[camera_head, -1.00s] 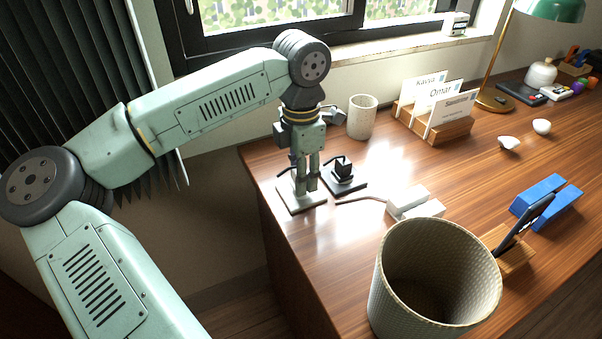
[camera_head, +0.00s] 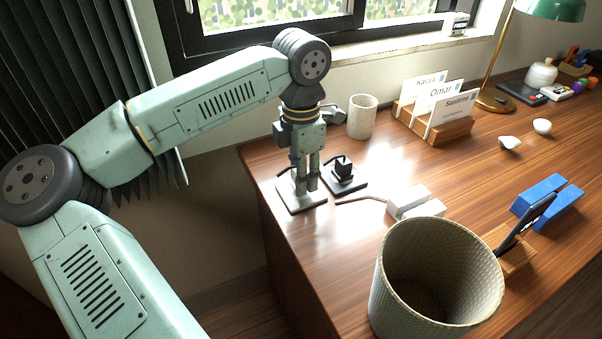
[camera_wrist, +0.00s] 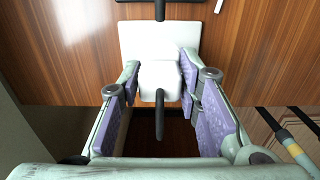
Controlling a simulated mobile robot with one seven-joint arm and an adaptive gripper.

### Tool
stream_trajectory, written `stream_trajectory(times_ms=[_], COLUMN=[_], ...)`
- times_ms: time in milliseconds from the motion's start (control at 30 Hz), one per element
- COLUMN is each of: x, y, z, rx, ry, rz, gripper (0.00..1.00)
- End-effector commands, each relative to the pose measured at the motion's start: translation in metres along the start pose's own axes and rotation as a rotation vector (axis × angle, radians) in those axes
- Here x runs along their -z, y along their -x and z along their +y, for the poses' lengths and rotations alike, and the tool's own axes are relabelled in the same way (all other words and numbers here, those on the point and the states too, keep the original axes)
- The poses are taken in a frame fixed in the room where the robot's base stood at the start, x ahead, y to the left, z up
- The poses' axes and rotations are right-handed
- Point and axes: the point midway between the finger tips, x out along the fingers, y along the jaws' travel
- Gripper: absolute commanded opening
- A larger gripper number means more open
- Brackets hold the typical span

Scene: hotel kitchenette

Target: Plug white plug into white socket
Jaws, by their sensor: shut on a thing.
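The white socket (camera_head: 303,205) is a flat square plate near the left corner of the desk; it also shows in the wrist view (camera_wrist: 133,38). My gripper (camera_head: 306,188) points straight down over it. In the wrist view, my gripper (camera_wrist: 160,88) is shut on the white plug (camera_wrist: 160,76), with a purple-padded finger on each side. A dark cord (camera_wrist: 160,115) runs from the plug.
A black socket with a black plug (camera_head: 343,168) stands just right of the white one. A speckled cup (camera_head: 362,117) is behind it. A white block (camera_head: 413,202) with a thin cable lies to the right. A woven bin (camera_head: 388,290) stands in front.

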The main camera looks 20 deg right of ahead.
Motion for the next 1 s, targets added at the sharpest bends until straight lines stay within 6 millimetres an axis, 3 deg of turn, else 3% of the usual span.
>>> stream_trajectory(times_ms=[1000], x=[0.0], y=[-0.011], z=[0.0], rx=[0.0], ry=[0.0], rz=[0.0], gripper=[0.07])
